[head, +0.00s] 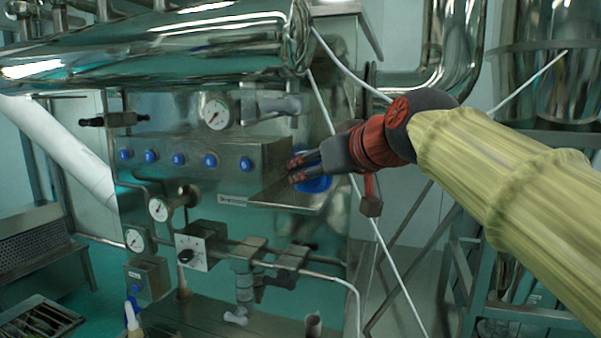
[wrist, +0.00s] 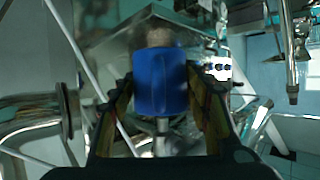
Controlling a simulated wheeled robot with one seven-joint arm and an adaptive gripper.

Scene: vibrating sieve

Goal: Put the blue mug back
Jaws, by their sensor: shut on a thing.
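The blue mug (wrist: 160,84) is between the two fingers of my gripper (wrist: 163,98) in the wrist view, and the gripper is shut on it. In the head view, the blue mug (head: 314,184) shows only partly behind the fingers of my gripper (head: 303,166). It is at the right end of a small metal shelf (head: 275,199) on the front of the machine. I cannot tell whether the mug touches the shelf.
A metal box with several blue knobs (head: 178,159) is left of my gripper. A thin white cable (head: 385,255) runs down close to my gripper. A large steel cylinder (head: 150,50) hangs above.

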